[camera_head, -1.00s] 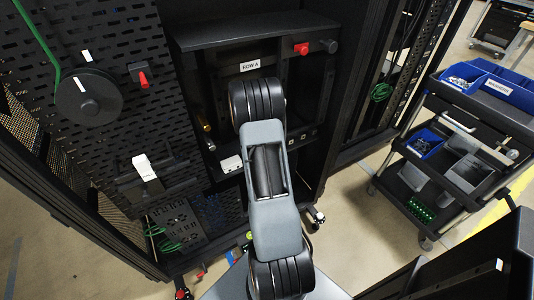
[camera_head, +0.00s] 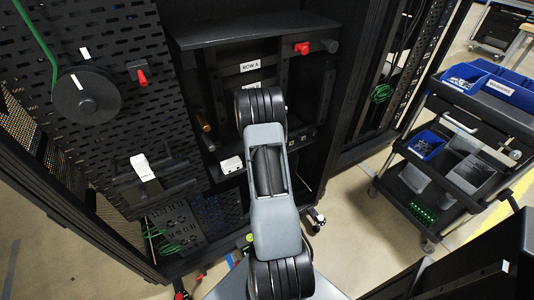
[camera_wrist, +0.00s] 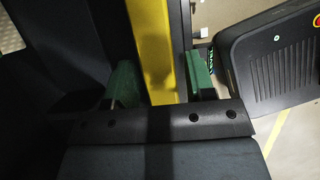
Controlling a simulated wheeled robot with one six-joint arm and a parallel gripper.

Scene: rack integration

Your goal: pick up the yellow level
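The yellow level (camera_wrist: 155,45) shows in the wrist view as a long yellow bar with a dark strip along its right side. It runs from the top edge down between the two green fingertips of my gripper (camera_wrist: 163,85). One finger is on each side of the level, very close to it. I cannot tell whether both fingers press on it. The lower end of the level is hidden behind the gripper body. In the head view my arm hides the gripper, and I cannot make out the level.
A black rack cabinet (camera_head: 255,22) with a shelf bay stands ahead, with a perforated panel (camera_head: 100,30) on its left. A cart (camera_head: 470,205) with blue bins (camera_head: 490,85) stands at the right. In the wrist view a dark ribbed part (camera_wrist: 270,65) lies right of the fingers.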

